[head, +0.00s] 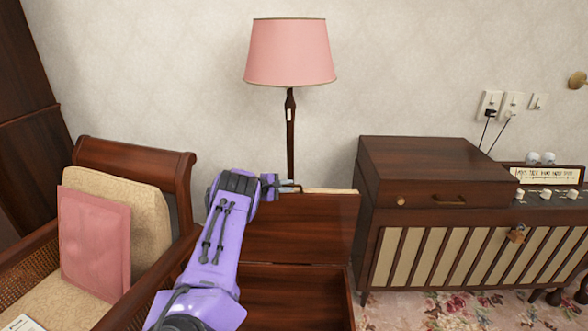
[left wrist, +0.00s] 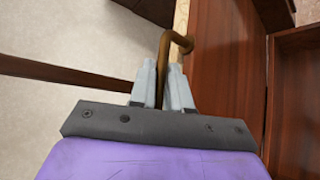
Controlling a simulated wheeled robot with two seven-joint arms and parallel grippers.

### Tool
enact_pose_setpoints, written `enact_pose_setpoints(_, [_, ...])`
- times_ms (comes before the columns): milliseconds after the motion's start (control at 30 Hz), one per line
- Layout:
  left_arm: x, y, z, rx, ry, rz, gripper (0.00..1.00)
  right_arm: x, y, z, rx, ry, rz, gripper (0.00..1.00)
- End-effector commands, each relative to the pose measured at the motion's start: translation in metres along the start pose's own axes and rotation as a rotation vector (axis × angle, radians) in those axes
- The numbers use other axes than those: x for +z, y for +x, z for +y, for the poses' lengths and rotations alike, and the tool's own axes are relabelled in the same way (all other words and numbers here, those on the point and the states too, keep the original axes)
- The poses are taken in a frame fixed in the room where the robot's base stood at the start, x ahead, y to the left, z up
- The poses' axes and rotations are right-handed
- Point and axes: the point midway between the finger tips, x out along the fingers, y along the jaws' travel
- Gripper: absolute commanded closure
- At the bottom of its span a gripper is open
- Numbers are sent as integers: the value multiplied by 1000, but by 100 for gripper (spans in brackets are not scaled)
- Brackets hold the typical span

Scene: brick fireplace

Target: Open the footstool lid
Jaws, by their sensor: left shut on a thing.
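The footstool is a dark wooden box (head: 290,287) at the bottom middle of the head view, and its open inside shows. Its lid (head: 305,230) stands raised, roughly upright, at the back of the box. My left gripper (head: 283,187) is at the lid's top edge. In the left wrist view my left gripper (left wrist: 162,88) is shut on the brass handle (left wrist: 164,55) of the lid. The lid (left wrist: 228,60) also shows there, with the box (left wrist: 297,90) at the right. My right gripper is not in view.
An armchair (head: 135,160) with a pink cushion (head: 93,240) stands at the left. A floor lamp (head: 290,55) stands behind the lid. A wooden cabinet (head: 437,158) is close on the right. The wall (head: 180,70) is behind.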

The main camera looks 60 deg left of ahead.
Motion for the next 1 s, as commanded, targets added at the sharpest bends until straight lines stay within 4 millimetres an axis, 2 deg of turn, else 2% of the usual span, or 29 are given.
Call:
enact_pose_setpoints(467, [-3,-1,2,2,0,-3,100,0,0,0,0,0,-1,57])
enact_pose_setpoints(500, [-4,-1,2,2,0,-3,73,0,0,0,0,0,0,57])
enact_pose_setpoints(533, [-4,-1,2,3,0,-2,64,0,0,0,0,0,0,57])
enact_pose_setpoints(800, [-5,-6,2,2,-3,1,64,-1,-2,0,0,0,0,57])
enact_pose_setpoints(867, [-6,-14,4,2,-4,2,64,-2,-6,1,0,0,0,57])
enact_pose_setpoints(1000, [-4,-46,6,4,-7,2,64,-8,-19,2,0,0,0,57])
